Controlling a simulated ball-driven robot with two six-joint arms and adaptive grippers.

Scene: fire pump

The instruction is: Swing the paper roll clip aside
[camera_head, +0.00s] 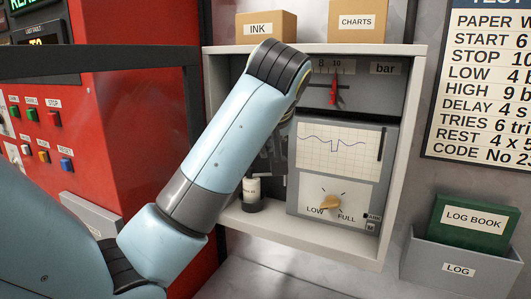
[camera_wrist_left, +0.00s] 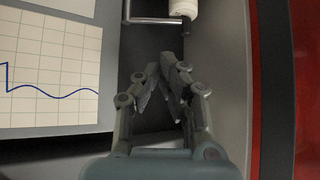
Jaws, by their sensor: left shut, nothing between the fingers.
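The white paper roll (camera_head: 251,188) stands at the lower left inside the wall cabinet. In the left wrist view the paper roll (camera_wrist_left: 183,8) is cut off by the top edge. A thin bent metal rod (camera_wrist_left: 152,21), which looks like the clip, reaches across to the roll from the chart side. My left gripper (camera_head: 265,162) is inside the cabinet, partly hidden behind my own arm in the head view. In the wrist view the left gripper (camera_wrist_left: 163,62) is shut and empty, its fingertips short of the rod and roll, apart from both. My right gripper is not in view.
The cabinet's pale frame (camera_head: 398,150) surrounds this space. A red control panel (camera_head: 125,110) stands at the left. Ink (camera_head: 266,25) and charts (camera_head: 357,20) boxes sit on top.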

